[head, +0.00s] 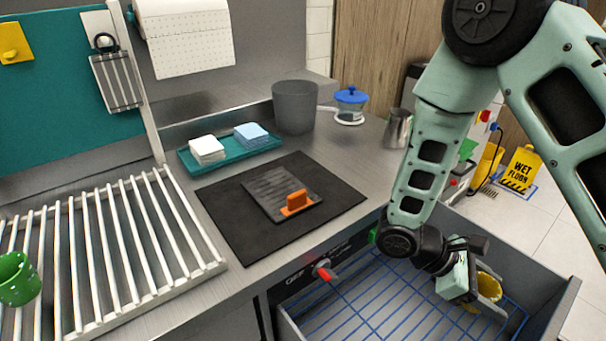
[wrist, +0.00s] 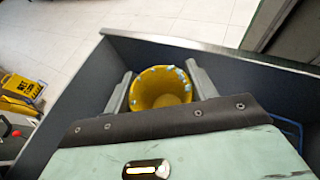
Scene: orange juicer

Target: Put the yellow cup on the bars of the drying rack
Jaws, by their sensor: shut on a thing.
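The yellow cup (head: 488,287) is in the open drawer at the lower right of the head view, partly hidden by my gripper. In the wrist view the cup (wrist: 160,88) shows its open mouth, with pale blue-white spots on its rim. My gripper (head: 484,290) is shut on the cup, with one finger on each side of it in the wrist view (wrist: 161,90). The drying rack (head: 130,240) has white bars and stands on the counter at the left. A green spotted cup (head: 17,279) is on the rack's left side.
The drawer (head: 562,300) has grey walls and a blue wire grid (head: 375,300). A black mat (head: 235,215) with a grater-like plate lies between rack and drawer. A teal tray (head: 232,151), grey bin (head: 295,106) and blue-lidded jar (head: 350,100) stand behind. Most of the rack's bars are bare.

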